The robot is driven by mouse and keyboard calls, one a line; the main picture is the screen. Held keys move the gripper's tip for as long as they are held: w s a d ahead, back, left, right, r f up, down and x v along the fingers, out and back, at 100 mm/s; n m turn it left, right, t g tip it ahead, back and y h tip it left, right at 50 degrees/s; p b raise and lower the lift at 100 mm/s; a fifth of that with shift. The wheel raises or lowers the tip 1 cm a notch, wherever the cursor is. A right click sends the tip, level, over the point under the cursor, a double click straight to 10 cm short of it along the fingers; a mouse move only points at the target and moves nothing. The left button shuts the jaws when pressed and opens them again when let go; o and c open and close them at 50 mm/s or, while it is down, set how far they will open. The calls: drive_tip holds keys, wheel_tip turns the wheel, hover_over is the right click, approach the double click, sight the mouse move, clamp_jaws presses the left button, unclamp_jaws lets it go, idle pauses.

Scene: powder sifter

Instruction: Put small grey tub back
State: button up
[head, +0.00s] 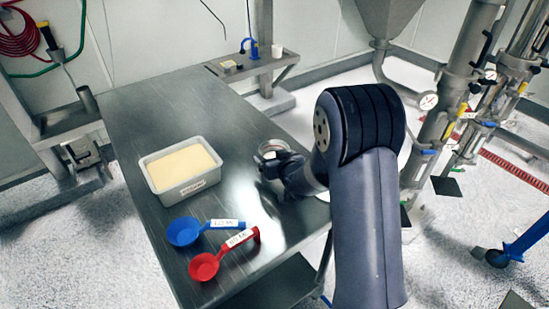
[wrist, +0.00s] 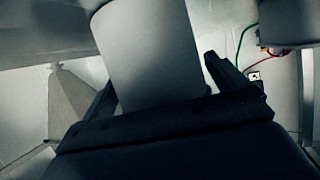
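The small grey tub (head: 272,150) stands upright near the right edge of the steel table, its round rim showing and its lower part partly hidden by my gripper (head: 284,172). In the wrist view the smooth grey tub (wrist: 152,55) fills the middle, between the two fingers of my gripper (wrist: 160,75). The left fingertip meets the tub's edge in the picture. A narrow gap shows beside the right finger, so the fingers look open around the tub. I cannot tell what is inside it.
The steel table (head: 140,105) is clear at the back. A grey container of pale powder (head: 182,168) stands left of the tub. A blue scoop (head: 185,231) and a red scoop (head: 204,266) lie in front. Sifter pipework (head: 448,105) stands at the right.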

drive_tip(key=shift+o, duration=0.6)
drive_tip(key=shift+r, duration=0.1)
drive_tip(key=shift+r+p, duration=0.15)
drive_tip(key=shift+p, duration=0.15)
drive_tip(key=shift+s+d, duration=0.1)
drive_tip(key=shift+s, duration=0.2)
drive_tip(key=b+v, duration=0.2)
drive_tip(key=v, duration=0.9)
